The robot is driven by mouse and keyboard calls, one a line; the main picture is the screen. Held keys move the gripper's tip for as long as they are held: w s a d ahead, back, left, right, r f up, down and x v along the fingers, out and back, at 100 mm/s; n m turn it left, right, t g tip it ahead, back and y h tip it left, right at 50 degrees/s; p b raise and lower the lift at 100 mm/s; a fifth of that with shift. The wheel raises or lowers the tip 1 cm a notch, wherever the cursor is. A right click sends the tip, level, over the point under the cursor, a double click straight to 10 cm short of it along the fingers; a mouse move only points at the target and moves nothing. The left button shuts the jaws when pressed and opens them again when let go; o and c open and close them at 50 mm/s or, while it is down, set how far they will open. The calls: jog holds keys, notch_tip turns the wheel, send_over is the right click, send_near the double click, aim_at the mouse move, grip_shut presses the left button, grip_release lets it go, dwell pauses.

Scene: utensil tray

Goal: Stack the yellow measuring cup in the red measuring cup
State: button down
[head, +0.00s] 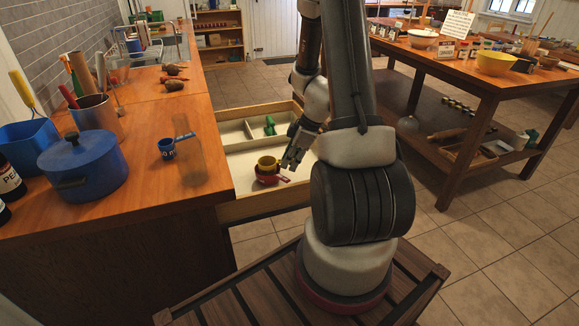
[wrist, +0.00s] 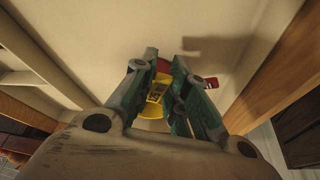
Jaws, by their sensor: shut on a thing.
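The yellow measuring cup (head: 267,162) is in the near compartment of the open drawer, directly over the red measuring cup (head: 266,178). In the head view its lower part appears within the red rim; I cannot tell whether it rests on the bottom. My gripper (head: 287,165) is shut on the yellow cup's handle, which shows between the fingers in the wrist view (wrist: 157,91). The red cup sits on the drawer floor, its handle (wrist: 211,83) pointing right. Most of both cups is hidden by my fingers in the wrist view.
The wooden drawer (head: 265,206) has dividers, with green items (head: 269,127) in a farther compartment. On the counter at left are a blue measuring cup (head: 167,147), a clear cylinder (head: 188,150) and a blue pot (head: 83,170). The drawer floor around the cups is clear.

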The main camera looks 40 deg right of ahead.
jog(key=shift+f, duration=1)
jog(key=shift+f, duration=0.1)
jog(key=c, duration=1.7)
grip_release()
jog(key=v, duration=1.2)
jog(key=s+a+r+m+h, duration=0.1)
jog(key=s+a+r+m, duration=0.15)
jog(key=a+r, duration=0.35)
jog(key=s+a+r+m+h, duration=0.1)
jog(key=s+a+r+m, duration=0.15)
jog(key=r, duration=0.55)
jog(key=s+a+r+m, duration=0.1)
jog(key=s+r+m, duration=0.1)
jog(key=s, duration=0.1)
jog(key=s+a+r+m+t+h, duration=0.1)
jog(key=s+r, duration=0.1)
jog(key=s, duration=0.2)
jog(key=s+a+r+m, duration=0.1)
jog(key=s+r+m, duration=0.1)
jog(key=s, duration=0.1)
jog(key=shift+s+a+r+m+t+h, duration=0.3)
jog(key=shift+s+a, duration=0.05)
jog(key=shift+a, duration=0.05)
